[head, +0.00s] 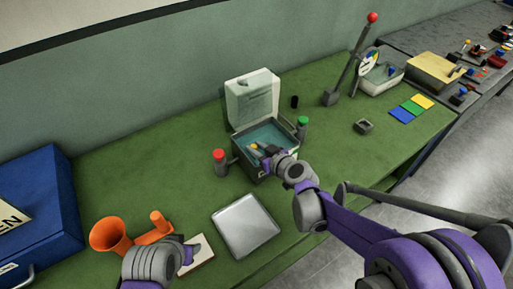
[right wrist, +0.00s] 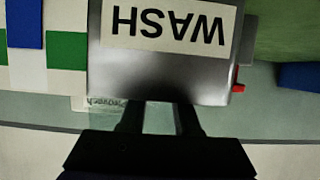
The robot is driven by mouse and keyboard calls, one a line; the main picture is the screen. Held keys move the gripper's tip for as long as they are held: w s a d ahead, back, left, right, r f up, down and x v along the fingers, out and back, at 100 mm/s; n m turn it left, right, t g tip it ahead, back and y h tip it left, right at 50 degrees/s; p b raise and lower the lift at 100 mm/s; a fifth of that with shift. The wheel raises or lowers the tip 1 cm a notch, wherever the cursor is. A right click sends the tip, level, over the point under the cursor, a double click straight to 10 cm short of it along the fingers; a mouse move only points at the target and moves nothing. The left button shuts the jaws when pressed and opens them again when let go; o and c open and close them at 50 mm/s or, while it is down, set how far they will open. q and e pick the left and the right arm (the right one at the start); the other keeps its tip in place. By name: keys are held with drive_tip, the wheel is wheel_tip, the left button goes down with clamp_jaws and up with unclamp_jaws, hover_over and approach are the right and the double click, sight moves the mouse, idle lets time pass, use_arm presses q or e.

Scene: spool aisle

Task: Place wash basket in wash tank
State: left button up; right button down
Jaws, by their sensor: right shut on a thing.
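The wash tank (head: 243,167) is a grey box with teal inside, and its pale lid (head: 252,98) stands open behind it. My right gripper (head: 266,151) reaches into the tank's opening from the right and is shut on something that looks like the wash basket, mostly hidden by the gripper. A small yellow part (head: 253,147) shows beside the fingers. In the right wrist view, a metal panel with an upside-down WASH label (right wrist: 168,22) lies beyond the fingers (right wrist: 158,118). My left gripper (head: 187,254) is low on the left; its jaws are unclear.
A red-topped bottle (head: 219,163) and a green-topped bottle (head: 302,128) flank the tank closely. A silver tray (head: 245,226) lies in front.

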drive_tip(key=shift+f, duration=0.15)
drive_tip(key=c, duration=0.6)
unclamp_jaws()
drive_tip(key=shift+r, duration=0.2)
drive_tip(key=shift+s+d+r, duration=0.1)
drive_tip(key=shift+s+d, duration=0.05)
drive_tip(key=shift+s, duration=0.05)
drive_tip(key=p+v, duration=0.1)
drive_tip(key=v, duration=1.1)
drive_tip(key=s+d+f+m+g+h, duration=0.2)
drive_tip(key=s+d, duration=0.1)
drive_tip(key=s, duration=0.4)
drive_tip(key=s+d+f+m+g+h, duration=0.2)
drive_tip(key=s+d+h, duration=0.1)
drive_tip(key=s, duration=0.4)
drive_tip(key=s+d+f+m+g+h, duration=0.2)
drive_tip(key=s+d, duration=0.3)
drive_tip(key=s, duration=0.1)
drive_tip(key=shift+s+d+f+m+h, duration=0.1)
drive_tip(key=shift+s+f+m+h, duration=0.1)
drive_tip(key=shift+s+m+h, duration=0.15)
